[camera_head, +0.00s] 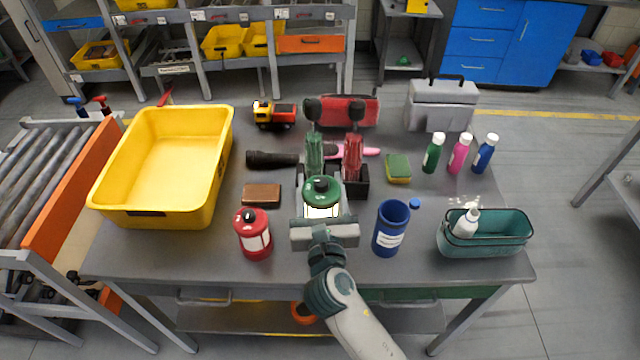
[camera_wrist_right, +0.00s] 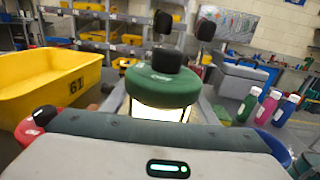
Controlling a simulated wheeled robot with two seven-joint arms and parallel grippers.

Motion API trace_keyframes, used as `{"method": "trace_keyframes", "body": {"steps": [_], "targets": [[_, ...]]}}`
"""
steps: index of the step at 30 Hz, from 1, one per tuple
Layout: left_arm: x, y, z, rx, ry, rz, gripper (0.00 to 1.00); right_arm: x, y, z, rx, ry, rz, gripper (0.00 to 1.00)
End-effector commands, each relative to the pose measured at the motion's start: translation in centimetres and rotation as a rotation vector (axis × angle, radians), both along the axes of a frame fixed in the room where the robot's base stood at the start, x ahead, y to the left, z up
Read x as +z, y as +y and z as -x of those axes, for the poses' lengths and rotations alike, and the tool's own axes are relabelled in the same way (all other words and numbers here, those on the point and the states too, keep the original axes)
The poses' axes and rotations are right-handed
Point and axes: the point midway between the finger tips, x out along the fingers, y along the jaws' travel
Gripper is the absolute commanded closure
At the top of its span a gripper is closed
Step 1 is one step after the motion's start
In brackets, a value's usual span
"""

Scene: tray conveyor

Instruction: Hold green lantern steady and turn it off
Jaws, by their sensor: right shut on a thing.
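The green lantern (camera_head: 321,192) stands upright near the front middle of the table. It has a green cap with a black knob on top, and its body glows white. My right gripper (camera_head: 322,222) is at its near side, shut on the lantern. My left gripper cannot be made out in the head view.
A yellow bin (camera_head: 112,190) fills the table's left. A teal basket (camera_head: 510,246) stands at the right. A brown block (camera_head: 262,195), dark flashlight (camera_head: 270,159) and other items lie behind.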

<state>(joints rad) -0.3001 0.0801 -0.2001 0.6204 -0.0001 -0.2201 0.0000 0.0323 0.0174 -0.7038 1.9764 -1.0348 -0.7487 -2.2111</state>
Motion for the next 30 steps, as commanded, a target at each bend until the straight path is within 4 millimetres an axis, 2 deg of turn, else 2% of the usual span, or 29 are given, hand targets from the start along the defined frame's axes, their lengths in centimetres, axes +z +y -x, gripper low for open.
{"method": "trace_keyframes", "body": {"steps": [5, 17, 30], "targets": [[0.6, 0.0, 0.0, 0.0, 0.0, 0.0, 0.69, 0.2, 0.0, 0.0, 0.001, -0.001, -0.001, 0.79], [0.5, 0.0, 0.0, 0.0, 0.0, 0.0, 0.69, 0.0, 0.0, 0.0, 0.001, -0.001, -0.001, 0.79], [-1.4, 0.0, 0.0, 0.0, 0.0, 0.0, 0.69, -3.2, 0.0, 0.0, 0.0, 0.0, 0.0, 0.79]]}}
